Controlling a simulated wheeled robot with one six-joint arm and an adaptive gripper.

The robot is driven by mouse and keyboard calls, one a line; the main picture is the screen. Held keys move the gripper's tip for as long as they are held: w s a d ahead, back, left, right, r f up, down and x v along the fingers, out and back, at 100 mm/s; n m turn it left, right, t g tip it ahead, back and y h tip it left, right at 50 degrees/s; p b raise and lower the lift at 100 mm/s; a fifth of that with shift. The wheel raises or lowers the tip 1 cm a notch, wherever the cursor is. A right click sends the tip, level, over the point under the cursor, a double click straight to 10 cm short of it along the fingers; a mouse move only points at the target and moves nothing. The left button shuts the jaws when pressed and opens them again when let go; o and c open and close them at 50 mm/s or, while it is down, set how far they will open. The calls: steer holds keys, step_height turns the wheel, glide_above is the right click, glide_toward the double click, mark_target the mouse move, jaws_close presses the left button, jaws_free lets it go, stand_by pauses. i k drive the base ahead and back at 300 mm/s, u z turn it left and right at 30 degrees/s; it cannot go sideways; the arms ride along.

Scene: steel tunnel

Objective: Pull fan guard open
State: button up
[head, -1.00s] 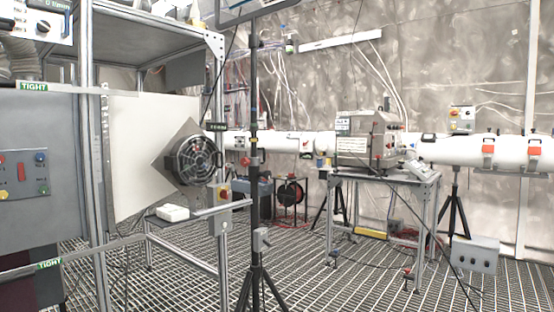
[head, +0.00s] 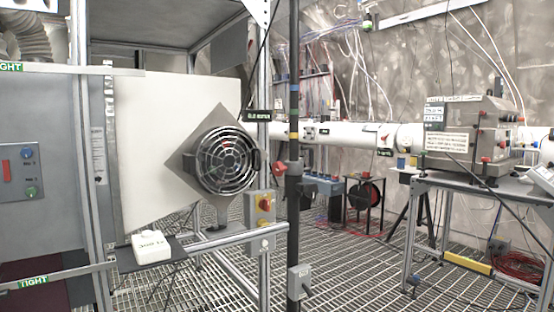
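The fan guard (head: 228,160) is a round grille of concentric metal rings in a dark housing. It sits on a grey diamond-shaped plate (head: 182,163) in front of a white panel (head: 150,110), left of the middle in the head view. The guard looks flat against the fan, though I cannot tell whether it is fully closed. A small dark part shows at its right edge. My gripper is not in the head view.
A black tripod pole (head: 293,200) stands just right of the fan. A white box (head: 151,247) sits on a small shelf at lower left. Grated floor (head: 350,270) is open to the right.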

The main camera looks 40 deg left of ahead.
mark_target(255, 149)
steer(key=u, duration=0.4)
steer(key=i, duration=0.85)
steer(key=u, duration=0.7)
